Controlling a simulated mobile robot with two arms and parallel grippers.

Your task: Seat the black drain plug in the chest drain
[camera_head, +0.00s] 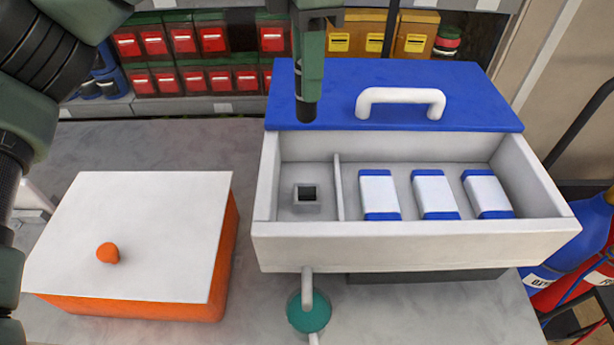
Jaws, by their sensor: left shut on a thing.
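The white chest (400,245) stands open. In its left compartment a small square grey drain (298,203) with a dark square hole sits on the floor. My left gripper (310,88) points down from the top of the view, shut on the black drain plug (306,111). The plug hangs above and behind the drain, in front of the blue lid in the picture, apart from the drain. The gripper hides most of the plug's upper part. My right gripper is not in view.
A divider (338,187) separates the drain compartment from several white-and-blue packs (379,192). The blue lid (470,110) with a white handle (400,97) lies behind. An orange box (150,307) stands left. A teal round part (309,312) sits below the chest's front pipe.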

